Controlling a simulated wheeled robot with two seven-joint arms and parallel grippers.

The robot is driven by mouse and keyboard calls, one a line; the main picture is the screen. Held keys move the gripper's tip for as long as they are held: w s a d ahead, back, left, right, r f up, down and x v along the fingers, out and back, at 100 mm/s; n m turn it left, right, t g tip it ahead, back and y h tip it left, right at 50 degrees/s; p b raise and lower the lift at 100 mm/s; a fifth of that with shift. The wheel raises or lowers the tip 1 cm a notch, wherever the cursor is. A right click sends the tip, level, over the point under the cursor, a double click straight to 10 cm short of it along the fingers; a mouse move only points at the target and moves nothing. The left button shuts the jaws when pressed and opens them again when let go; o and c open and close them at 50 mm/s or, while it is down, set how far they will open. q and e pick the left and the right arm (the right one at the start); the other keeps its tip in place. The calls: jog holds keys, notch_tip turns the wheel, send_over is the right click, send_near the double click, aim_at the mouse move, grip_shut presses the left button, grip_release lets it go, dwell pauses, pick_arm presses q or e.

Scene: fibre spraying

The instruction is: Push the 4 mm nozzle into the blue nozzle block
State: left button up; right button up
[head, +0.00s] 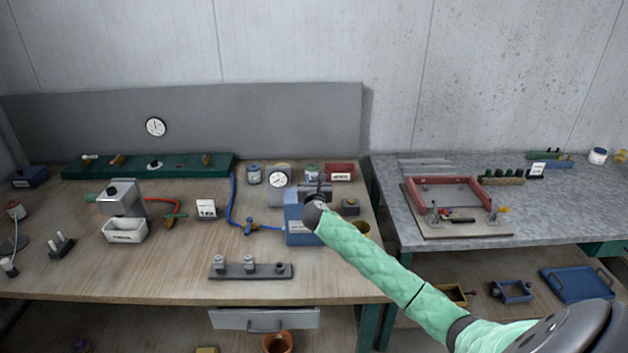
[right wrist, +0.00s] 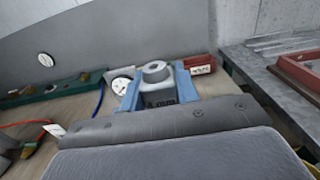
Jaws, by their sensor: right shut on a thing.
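The blue nozzle block (head: 303,231) stands on the wooden bench in the head view, with a blue hose joined to its left side. My right gripper (head: 318,188) is over the top of the block and hides part of it. In the right wrist view the right gripper (right wrist: 157,88) is shut on the grey 4 mm nozzle (right wrist: 157,97), which has a round top and dark lettering, with a blue piece on either side. The nozzle's lower end and the block's socket are hidden, so I cannot tell whether they touch. My left gripper is not in view.
A dark rack (head: 235,273) with grey nozzles stands in front of the block. A gauge (head: 279,180), small jars and a red bin (head: 340,173) stand behind. A small dark block (head: 350,206) is close on the right.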

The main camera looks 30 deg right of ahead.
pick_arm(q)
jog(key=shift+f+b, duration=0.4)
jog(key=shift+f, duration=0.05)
pick_arm(e)
jog(key=shift+f, duration=1.05)
jog(key=o, duration=1.1)
jog(key=shift+s+a+f+b, duration=0.15)
jog(key=shift+s+a+b, duration=0.1)
jog(key=shift+s+b, duration=0.1)
jog(key=shift+b+v, duration=0.65)
jog(key=shift+v, duration=0.6)
pick_arm(q)
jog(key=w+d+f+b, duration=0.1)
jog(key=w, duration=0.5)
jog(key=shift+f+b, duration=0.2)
jog(key=shift+b, duration=0.15)
pick_arm(e)
jog(key=shift+v, duration=2.25)
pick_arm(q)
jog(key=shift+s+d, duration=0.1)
